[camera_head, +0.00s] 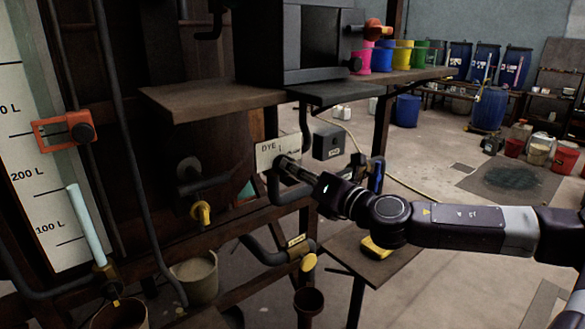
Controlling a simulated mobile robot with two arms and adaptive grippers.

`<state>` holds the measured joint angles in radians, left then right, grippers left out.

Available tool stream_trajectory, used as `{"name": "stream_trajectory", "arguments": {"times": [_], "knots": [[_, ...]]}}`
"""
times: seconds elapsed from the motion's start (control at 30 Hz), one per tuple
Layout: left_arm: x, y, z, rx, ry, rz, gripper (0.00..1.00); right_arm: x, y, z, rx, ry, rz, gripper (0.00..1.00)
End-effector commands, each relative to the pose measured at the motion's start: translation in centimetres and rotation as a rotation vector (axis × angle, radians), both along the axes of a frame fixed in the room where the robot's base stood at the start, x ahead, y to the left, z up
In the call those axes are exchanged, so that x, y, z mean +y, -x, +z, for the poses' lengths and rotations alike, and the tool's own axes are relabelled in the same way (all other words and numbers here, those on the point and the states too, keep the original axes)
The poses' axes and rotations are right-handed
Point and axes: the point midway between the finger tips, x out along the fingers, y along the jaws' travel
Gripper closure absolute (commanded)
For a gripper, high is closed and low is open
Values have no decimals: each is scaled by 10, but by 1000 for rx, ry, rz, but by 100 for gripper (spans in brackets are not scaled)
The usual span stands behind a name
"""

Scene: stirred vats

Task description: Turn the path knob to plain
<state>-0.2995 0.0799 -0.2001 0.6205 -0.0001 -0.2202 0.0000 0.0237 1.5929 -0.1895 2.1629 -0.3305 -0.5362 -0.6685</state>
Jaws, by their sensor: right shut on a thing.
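A pale plate (267,151) with the word "DYE" stands on the pipework in the middle of the view. The rest of its lettering is covered or too small to read. My right gripper (287,165) reaches in from the right and is shut at the plate's lower right. It is on the path knob, which the fingers hide almost fully, so I cannot tell where the knob points. My left gripper is not in view.
A level scale (40,185) with a red-framed marker (63,131) stands at left. A yellow valve handle (201,212) and a yellow-tipped pipe (308,262) are nearby. A small table (350,252) sits below my right arm. Colored buckets and blue drums stand behind.

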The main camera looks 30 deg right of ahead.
Motion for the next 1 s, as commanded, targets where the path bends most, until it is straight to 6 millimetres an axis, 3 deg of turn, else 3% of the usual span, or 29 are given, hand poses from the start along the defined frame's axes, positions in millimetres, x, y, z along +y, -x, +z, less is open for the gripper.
{"name": "stream_trajectory", "arguments": {"times": [0.6,1.0], "knots": [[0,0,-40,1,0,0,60,-2,0,-5,41,-581,0,100],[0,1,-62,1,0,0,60,-3,0,-5,66,-868,-1,100]]}}
